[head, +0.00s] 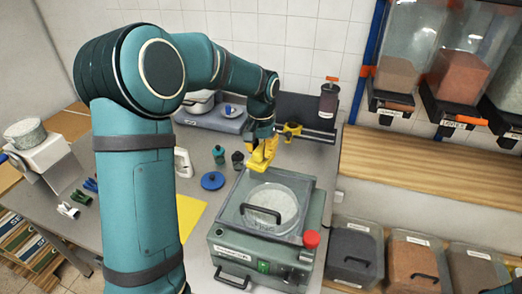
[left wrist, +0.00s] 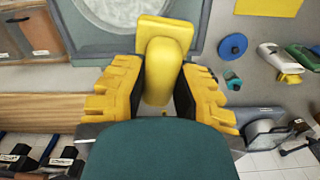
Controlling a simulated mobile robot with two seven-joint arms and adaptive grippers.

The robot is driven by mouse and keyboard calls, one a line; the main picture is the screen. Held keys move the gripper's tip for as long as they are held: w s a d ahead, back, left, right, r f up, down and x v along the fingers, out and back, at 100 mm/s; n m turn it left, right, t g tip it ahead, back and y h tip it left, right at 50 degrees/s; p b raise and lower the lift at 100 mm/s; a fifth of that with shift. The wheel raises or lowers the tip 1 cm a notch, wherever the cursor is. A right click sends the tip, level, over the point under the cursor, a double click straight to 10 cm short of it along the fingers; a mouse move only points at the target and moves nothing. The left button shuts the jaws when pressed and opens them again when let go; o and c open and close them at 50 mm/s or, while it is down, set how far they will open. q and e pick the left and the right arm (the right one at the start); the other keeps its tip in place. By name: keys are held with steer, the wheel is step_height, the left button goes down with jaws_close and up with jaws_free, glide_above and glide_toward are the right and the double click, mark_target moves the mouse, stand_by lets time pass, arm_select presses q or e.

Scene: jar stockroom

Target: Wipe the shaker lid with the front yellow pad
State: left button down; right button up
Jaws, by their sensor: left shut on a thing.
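My left gripper (head: 262,148) is shut on a yellow pad (head: 259,160). In the left wrist view the fingers (left wrist: 160,85) close around the raised grip of the pad (left wrist: 163,62), and its flat end reaches over the shaker. The shaker (head: 265,252) is a grey-green machine with a red knob. Its clear lid (head: 236,199) is closed, with a dark handle and a round pale thing showing under it. The pad is by the lid's back edge; whether it touches cannot be told. My right gripper is out of view.
A yellow sheet (head: 190,213) and a blue disc (head: 212,181) lie left of the shaker. Another yellow thing (head: 292,130) is on the dark stand behind. Several bins (head: 355,250) stand at the right, below a wooden shelf (head: 420,175).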

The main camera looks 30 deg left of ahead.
arm_select(q)
step_height(320, 180, up, 2)
steer(key=shift+s+r+p, duration=0.1)
steer(key=shift+p, duration=0.45)
